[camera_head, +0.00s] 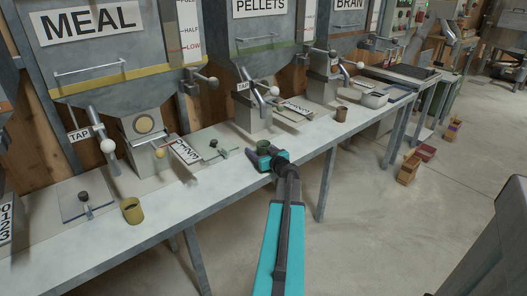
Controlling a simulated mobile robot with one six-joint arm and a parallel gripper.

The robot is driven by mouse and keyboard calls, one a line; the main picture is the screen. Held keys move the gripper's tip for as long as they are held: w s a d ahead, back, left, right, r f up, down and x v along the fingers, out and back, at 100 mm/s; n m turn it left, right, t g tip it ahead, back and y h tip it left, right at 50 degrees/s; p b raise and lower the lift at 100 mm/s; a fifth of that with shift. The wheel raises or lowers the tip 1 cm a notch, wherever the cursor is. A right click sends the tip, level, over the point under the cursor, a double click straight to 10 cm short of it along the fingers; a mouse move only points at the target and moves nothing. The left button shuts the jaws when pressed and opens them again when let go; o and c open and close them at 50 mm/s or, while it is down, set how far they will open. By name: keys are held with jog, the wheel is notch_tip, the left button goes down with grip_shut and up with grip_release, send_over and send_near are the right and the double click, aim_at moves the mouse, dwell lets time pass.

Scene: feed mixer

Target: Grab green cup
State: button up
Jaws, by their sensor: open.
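The green cup (263,147) stands upright on the long pale bench, in front of the PELLETS hopper. My gripper (262,157) is at the cup, reaching in from the front right on my teal arm. One dark finger shows at the left of the cup and the teal gripper body at its right. The jaws are open around or close beside the cup; the lower part of the cup is hidden, so I cannot tell if they touch it.
A yellow cup (132,211) stands at the bench's left and a brown cup (341,114) farther right. A white container (374,99) is beyond it. The MEAL hopper (110,50) and PELLETS hopper (262,40) overhang the bench's back. The bench surface (215,190) left of my gripper is clear.

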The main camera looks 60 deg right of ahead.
aim_at(259, 142)
dwell(0.5)
jog(key=c, duration=1.2)
jog(key=shift+r, duration=0.1)
jog(key=shift+r, duration=0.75)
notch_tip(259, 142, up, 2)
jog(key=v, duration=0.5)
jog(key=f+b+v, duration=0.1)
jog(key=v, duration=0.4)
jog(key=b+v, duration=0.1)
jog(key=v, duration=0.5)
jog(key=shift+s+d+f, duration=0.15)
jog(key=shift+s+d, duration=0.2)
jog(key=shift+d, duration=0.05)
